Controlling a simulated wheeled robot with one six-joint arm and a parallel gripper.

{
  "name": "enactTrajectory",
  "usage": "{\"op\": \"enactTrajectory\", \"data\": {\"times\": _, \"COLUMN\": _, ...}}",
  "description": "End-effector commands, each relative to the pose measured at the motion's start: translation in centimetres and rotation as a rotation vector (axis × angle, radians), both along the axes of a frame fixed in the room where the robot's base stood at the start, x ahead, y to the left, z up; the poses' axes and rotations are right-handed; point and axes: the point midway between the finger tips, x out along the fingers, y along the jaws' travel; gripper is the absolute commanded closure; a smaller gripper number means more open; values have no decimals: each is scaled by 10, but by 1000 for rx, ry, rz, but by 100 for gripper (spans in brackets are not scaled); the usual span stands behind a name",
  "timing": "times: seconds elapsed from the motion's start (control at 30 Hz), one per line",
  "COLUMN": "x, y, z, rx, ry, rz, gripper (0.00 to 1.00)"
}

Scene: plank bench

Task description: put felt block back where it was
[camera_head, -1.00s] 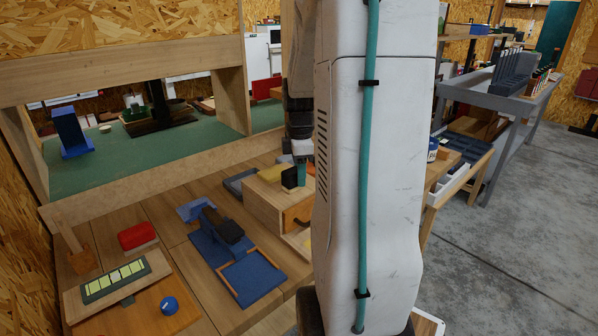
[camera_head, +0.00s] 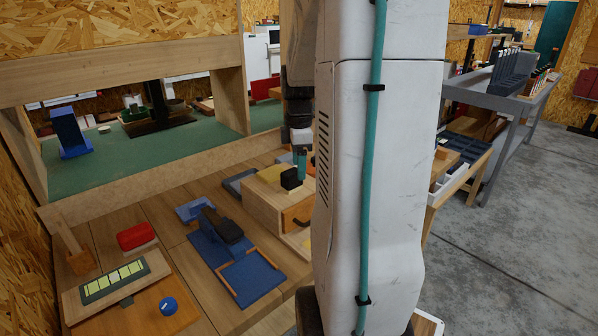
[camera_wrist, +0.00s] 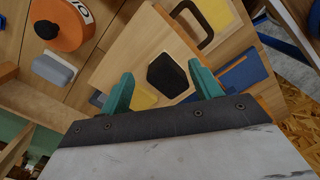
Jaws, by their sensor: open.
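A black block (camera_head: 290,179), which I take to be the felt block, sits on the wooden box (camera_head: 262,205) at the back middle of the bench, beside a yellow patch on its top. In the wrist view the black block (camera_wrist: 167,75) looks many-sided and lies between and beyond the two teal fingers. My gripper (camera_wrist: 165,92) is open, with space between each finger and the block. In the head view my gripper (camera_head: 300,165) is just above and beside the block; my arm hides part of the box.
A blue stand with a dark top (camera_head: 228,229) and a blue tray (camera_head: 250,278) lie left of the box. A red block (camera_head: 137,236) and a panel with yellow-green squares (camera_head: 115,281) are farther left. A green-topped shelf (camera_head: 180,150) runs behind.

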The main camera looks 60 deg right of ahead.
Motion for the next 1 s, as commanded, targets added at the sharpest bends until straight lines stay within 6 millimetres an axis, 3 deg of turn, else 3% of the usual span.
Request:
{"op": "enactTrajectory", "data": {"times": 0.1, "x": 1, "y": -1, "z": 29, "rx": -4, "ry": -3, "rz": 0, "gripper": 36}}
{"op": "enactTrajectory", "data": {"times": 0.3, "x": 0, "y": 0, "z": 68, "rx": -3, "ry": -3, "rz": 0, "gripper": 36}}
{"op": "enactTrajectory", "data": {"times": 0.57, "x": 2, "y": 9, "z": 92, "rx": -3, "ry": -3, "rz": -10, "gripper": 36}}
{"op": "enactTrajectory", "data": {"times": 0.67, "x": 6, "y": 45, "z": 100, "rx": -10, "ry": -13, "rz": -60, "gripper": 36}}
{"op": "enactTrajectory", "data": {"times": 0.77, "x": 4, "y": 108, "z": 108, "rx": -18, "ry": -30, "rz": -158, "gripper": 36}}
{"op": "enactTrajectory", "data": {"times": 0.9, "x": -22, "y": 204, "z": 108, "rx": -17, "ry": -63, "rz": -348, "gripper": 36}}
{"op": "enactTrajectory", "data": {"times": 1.0, "x": -51, "y": 256, "z": 99, "rx": -4, "ry": -85, "rz": -483, "gripper": 36}}
